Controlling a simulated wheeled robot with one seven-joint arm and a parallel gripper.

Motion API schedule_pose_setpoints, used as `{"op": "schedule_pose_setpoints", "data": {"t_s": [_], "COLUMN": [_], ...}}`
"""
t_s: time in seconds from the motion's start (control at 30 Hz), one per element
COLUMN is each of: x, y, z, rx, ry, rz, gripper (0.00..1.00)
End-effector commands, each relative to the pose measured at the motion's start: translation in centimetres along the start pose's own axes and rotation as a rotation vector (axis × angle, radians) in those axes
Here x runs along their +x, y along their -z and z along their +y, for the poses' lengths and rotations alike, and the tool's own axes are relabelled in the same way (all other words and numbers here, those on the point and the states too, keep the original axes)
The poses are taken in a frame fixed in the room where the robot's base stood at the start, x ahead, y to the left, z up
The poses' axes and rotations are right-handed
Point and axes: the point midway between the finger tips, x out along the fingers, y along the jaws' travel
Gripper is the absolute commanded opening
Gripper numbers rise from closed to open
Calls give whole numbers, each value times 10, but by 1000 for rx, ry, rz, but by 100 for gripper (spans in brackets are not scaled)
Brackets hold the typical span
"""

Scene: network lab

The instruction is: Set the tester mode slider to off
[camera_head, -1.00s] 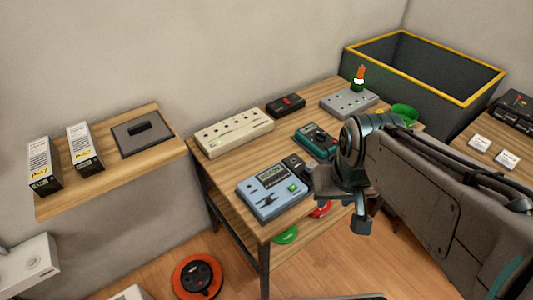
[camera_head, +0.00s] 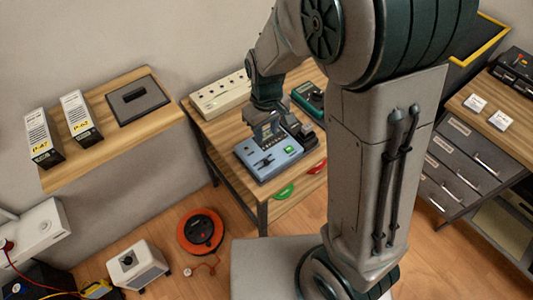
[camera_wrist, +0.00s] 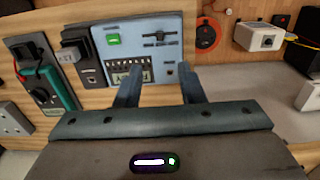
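The tester is a blue box (camera_head: 284,163) near the front edge of the wooden table. It also shows in the wrist view (camera_wrist: 143,30), with a green button (camera_wrist: 113,40), a row of small black switches and a black slider (camera_wrist: 160,37) in a slot. The slider also shows in the head view (camera_head: 264,161). My gripper (camera_wrist: 161,76) is open and empty, its two fingers apart over the tester's switch-row side, with the slider beyond the fingertips. In the head view my gripper (camera_head: 268,137) hides the tester's far part. I cannot tell whether the fingers touch it.
A black module (camera_wrist: 75,46) sits beside the tester, with a green meter (camera_wrist: 50,92) beyond it. A cream power strip (camera_head: 220,96) lies at the table's back. An orange cable reel (camera_head: 201,232) lies on the floor.

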Motion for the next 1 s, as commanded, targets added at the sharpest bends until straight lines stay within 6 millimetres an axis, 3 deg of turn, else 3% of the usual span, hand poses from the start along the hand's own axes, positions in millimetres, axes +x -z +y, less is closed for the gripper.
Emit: {"op": "schedule_pose_setpoints", "data": {"t_s": [0.17,0.7,1.0], "x": [19,112,136], "y": [0,-1,0], "z": [0,0,0], "rx": [-2,0,-1], "ry": [0,0,-1], "rz": [-7,-6,-2], "gripper": [35,35,35]}}
